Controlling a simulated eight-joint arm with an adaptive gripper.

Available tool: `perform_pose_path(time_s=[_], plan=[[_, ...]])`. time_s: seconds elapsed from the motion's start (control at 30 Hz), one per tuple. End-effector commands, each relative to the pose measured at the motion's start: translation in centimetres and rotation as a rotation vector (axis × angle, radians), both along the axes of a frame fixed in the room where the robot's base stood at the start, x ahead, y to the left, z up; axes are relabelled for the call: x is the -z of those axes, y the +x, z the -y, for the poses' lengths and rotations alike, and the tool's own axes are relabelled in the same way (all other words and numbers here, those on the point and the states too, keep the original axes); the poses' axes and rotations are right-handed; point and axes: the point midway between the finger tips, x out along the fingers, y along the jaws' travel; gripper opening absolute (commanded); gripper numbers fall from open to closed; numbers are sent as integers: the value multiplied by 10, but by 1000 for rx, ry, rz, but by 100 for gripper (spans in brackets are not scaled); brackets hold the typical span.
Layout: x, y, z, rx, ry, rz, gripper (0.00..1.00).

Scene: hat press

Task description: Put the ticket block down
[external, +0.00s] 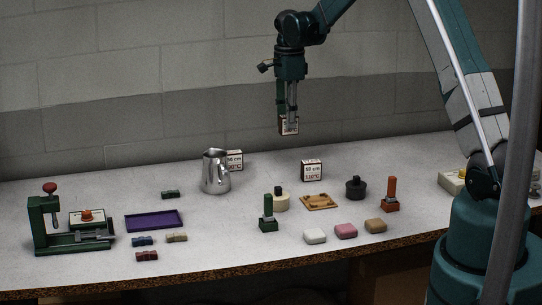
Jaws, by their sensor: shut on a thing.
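My gripper (289,114) points down and is shut on a ticket block (289,127), a small pale block with a dark reddish-brown edge. It holds the block well above the table, in front of the back wall. A second ticket block (312,170) with printed text stands on the table, below and a little right of the held one. A third ticket block (235,160) stands farther left, partly hidden behind the metal jug (216,172). The print on the held block is too small to read.
A wooden tray (320,202), a green stamp (268,215), a red stamp (391,195), a black weight (356,188) and several soap-like blocks (346,231) stand around the middle and right. A purple tray (154,220) and a green press (50,225) are left. Bare table lies around (270,175).

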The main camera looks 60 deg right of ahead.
Motion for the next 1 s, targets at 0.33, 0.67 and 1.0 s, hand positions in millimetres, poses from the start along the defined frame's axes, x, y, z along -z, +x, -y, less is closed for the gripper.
perform_pose_path(time_s=[0.33, 0.67, 1.0], plan=[[1, 34, -10, -13, 0, 0, 7], [2, 34, -10, -13, 0, 0, 7], [36, 34, -10, -13, 0, 0, 7]])
